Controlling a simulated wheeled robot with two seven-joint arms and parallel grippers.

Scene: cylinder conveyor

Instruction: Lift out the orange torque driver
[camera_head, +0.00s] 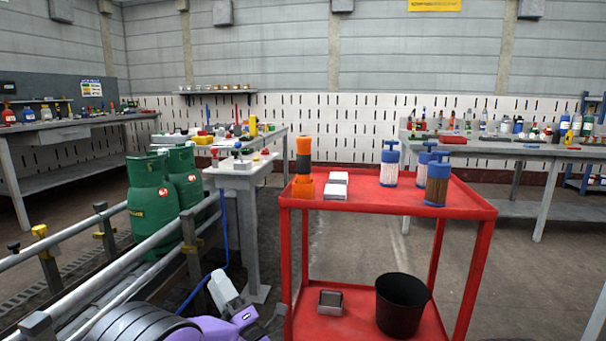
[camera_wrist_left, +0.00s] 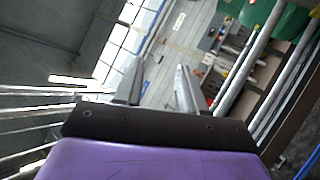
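The orange torque driver (camera_head: 303,162) stands upright at the left end of the red cart's top shelf, with an orange top, a dark middle band and an orange lower part. Whether that lower part is a separate holder, I cannot tell. My left gripper (camera_head: 248,303) is low in the head view, left of the cart and well below its top shelf, apart from the driver. In the left wrist view its two grey fingers (camera_wrist_left: 157,88) are spread with nothing between them. The driver does not show in that view. My right gripper is not in view.
Green gas cylinders (camera_head: 153,205) and conveyor rails (camera_head: 120,268) are at left. A small grey stand (camera_head: 240,180) is behind.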

